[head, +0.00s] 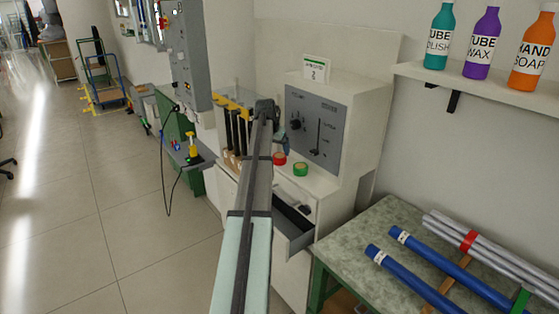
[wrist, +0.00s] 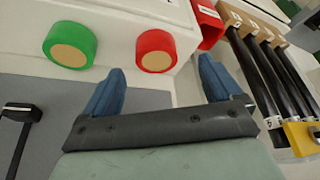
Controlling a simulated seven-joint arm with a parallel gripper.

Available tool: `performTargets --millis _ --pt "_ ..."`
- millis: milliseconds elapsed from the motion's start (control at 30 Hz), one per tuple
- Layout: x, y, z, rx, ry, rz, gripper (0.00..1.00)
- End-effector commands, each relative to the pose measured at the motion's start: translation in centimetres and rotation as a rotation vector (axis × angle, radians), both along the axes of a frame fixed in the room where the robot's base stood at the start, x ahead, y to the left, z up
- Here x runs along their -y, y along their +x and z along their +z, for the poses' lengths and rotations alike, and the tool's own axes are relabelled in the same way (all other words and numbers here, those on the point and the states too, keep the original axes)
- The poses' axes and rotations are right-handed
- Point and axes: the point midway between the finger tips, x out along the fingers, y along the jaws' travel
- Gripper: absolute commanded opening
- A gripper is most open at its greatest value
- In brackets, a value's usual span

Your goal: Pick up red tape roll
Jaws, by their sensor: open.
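The red tape roll (wrist: 156,50) stands out in the wrist view with its tan core facing the camera. It also shows in the head view (head: 279,160), on the white cabinet's top just beyond the end of my arm. My gripper (wrist: 162,76) is open and empty, its two blue fingers spread wide. In the wrist picture the red roll appears just past the fingertips, between them. No contact shows, and the exact distance is hard to tell. In the head view my arm hides most of the gripper.
A green tape roll (wrist: 70,45) is beside the red one. A red bin (wrist: 207,25) and black rods in a rack (wrist: 270,75) are on the other side. A grey control panel (head: 316,125) rises behind, and an open drawer (head: 294,222) juts out below.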

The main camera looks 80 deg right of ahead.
Motion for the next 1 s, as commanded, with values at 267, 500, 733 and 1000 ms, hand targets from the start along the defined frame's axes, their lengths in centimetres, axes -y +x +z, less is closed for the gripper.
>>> performTargets --millis 267,500,733,1000 --pt "1.0 -1.0 -2.8 0.0 0.002 -0.001 0.92" --pt "1.7 -1.1 -4.5 0.001 -0.002 0.001 0.92" --pt "1.7 -1.1 -4.5 0.002 -0.003 0.001 0.85" --pt "1.7 -1.1 -4.5 0.002 -0.003 0.001 0.59"
